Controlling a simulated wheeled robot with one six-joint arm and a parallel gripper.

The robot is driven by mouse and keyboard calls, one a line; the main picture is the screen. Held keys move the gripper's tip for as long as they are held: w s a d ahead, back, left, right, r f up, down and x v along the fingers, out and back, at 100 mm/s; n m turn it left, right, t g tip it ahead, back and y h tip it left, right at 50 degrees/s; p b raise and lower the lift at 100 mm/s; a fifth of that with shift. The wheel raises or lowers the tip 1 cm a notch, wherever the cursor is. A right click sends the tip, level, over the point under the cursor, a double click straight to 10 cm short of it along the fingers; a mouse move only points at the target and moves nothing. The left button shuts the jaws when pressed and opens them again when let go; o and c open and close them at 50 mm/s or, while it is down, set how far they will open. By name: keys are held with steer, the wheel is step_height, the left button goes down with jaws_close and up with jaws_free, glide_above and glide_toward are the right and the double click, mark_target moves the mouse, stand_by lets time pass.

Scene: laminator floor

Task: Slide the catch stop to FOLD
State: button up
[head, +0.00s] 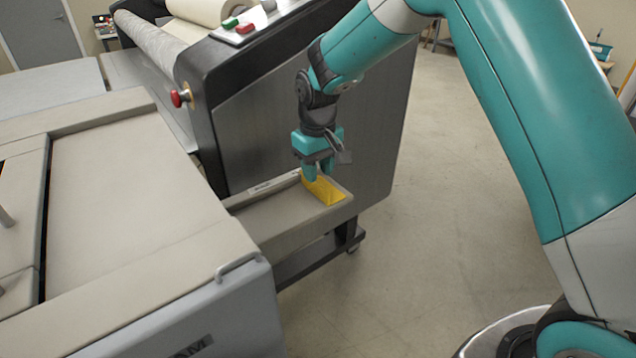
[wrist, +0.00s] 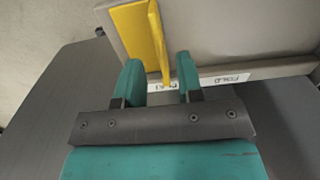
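The yellow catch stop (head: 324,189) is an upright plate with a foot, at the outer right end of the grey catch tray (head: 262,222). In the wrist view the stop (wrist: 160,45) stands by a partly hidden label between my fingers. The FOLD label (wrist: 225,79) is on the tray's rim, to the right of the stop. My gripper (head: 317,172) points down over the rim at the stop. In the wrist view my gripper (wrist: 157,80) is open, one finger on each side of the plate. A gap shows on the left; contact on the right is unclear.
The laminator's dark side panel (head: 300,130) stands just behind the tray. A red knob (head: 180,98) sticks out at its left corner. A large grey cabinet (head: 140,230) with a handle fills the left front. The floor (head: 430,200) on the right is clear.

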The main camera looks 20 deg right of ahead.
mark_target(318, 186)
step_height(318, 186, down, 5)
steer(key=shift+p, duration=0.35)
jaws_close()
